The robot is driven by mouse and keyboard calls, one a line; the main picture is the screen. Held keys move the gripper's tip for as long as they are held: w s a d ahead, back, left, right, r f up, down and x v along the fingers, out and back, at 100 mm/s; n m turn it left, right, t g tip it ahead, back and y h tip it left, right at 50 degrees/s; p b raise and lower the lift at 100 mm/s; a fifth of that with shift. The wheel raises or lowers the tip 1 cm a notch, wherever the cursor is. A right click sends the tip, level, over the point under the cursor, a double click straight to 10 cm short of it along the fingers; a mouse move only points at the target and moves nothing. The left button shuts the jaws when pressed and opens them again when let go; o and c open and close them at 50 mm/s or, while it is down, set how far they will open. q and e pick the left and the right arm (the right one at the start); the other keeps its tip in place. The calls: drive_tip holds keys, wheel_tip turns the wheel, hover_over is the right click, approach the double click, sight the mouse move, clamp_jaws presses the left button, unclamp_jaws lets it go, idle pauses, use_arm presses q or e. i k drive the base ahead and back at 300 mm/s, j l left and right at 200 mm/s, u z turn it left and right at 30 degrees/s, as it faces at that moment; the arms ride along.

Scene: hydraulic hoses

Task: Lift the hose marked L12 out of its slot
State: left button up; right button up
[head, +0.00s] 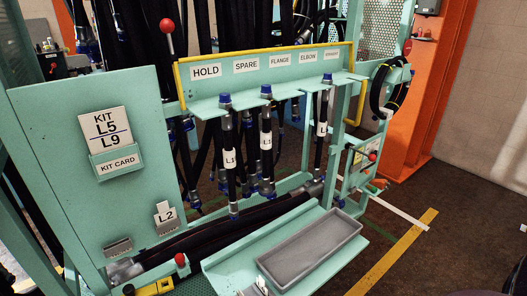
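Three dark hoses with blue end caps hang upright in the slots of a green shelf (290,93). The left hose (227,125) hangs below the HOLD and SPARE labels, the middle hose (267,112) close to its right, and the right hose (324,105) farther along under the right-hand labels. Each has a white tag. The left and middle tags seem to start with "L1", but I cannot read the last digit; the right tag is too small to read. I cannot tell which is L12. Neither of my grippers is in view.
A yellow rail (265,62) borders the label board above the shelf. A green KIT L5 L9 panel (60,160) stands at the left. A grey tray (310,250) lies below the hoses. More hoses hang behind. Open floor (460,240) is at the right.

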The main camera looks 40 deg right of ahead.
sight(265, 190)
drive_tip(key=k+l, duration=0.3)
drive_tip(key=l, duration=0.15)
drive_tip(key=k+l, duration=0.3)
drive_tip(key=l, duration=0.2)
drive_tip(key=k+l, duration=0.25)
drive_tip(key=l, duration=0.2)
drive_tip(key=k+l, duration=0.3)
drive_tip(key=l, duration=0.2)
